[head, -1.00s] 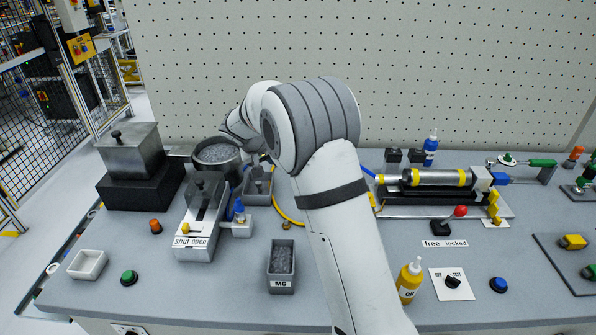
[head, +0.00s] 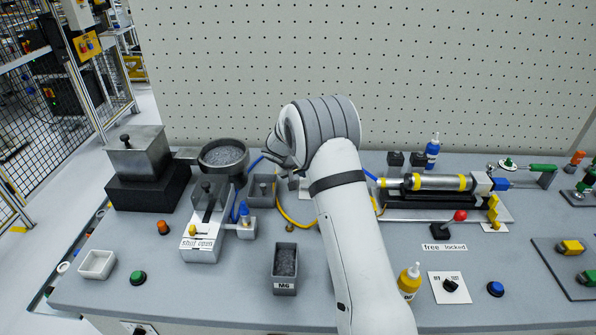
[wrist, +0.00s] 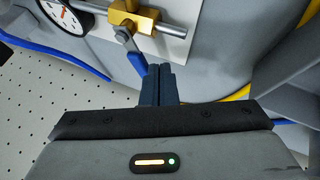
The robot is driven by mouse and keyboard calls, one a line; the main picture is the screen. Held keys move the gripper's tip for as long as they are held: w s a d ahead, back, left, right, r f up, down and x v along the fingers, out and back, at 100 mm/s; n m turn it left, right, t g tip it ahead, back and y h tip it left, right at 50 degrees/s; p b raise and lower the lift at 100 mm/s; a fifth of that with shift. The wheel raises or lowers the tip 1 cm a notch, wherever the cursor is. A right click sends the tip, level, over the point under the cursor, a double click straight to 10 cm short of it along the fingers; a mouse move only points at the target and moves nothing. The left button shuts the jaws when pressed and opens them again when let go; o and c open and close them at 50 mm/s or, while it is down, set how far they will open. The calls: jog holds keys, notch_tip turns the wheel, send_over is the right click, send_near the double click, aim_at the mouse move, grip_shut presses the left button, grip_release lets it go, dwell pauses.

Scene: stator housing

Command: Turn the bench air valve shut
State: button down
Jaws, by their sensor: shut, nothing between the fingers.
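The bench air valve shows in the wrist view as a brass body (wrist: 130,17) on a metal pipe, with a blue lever handle (wrist: 135,58) slanting down from its pivot. My gripper (wrist: 162,70) has its dark fingers together with nothing between them. The fingertips are right beside the lever's free end. I cannot tell if they touch it. In the head view my own arm hides the valve and the gripper.
A round gauge (wrist: 62,12) sits left of the valve, with a blue hose (wrist: 60,62) below. On the bench are a round pan (head: 222,155), an M6 bin (head: 285,268), a yellow bottle (head: 409,281) and a cylinder fixture (head: 436,182). Bench between bin and shut/open slide is clear.

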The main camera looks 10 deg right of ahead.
dwell(0.3)
jog(key=shift+w+d+f+m+b, duration=0.2)
jog(key=shift+f+m+b, duration=0.25)
jog(key=shift+b, duration=0.75)
jog(key=shift+w+d+m+g+h+b, duration=0.2)
jog(key=shift+m+g+h+b, duration=0.4)
jog(key=shift+b, duration=0.65)
jog(key=shift+d+r+m+b, duration=0.1)
jog(key=shift+m+b, duration=0.15)
jog(key=shift+b, duration=0.25)
jog(key=shift+w+d+r+b, duration=0.1)
jog(key=shift+d+r+b, duration=0.1)
jog(key=shift+r+b, duration=0.15)
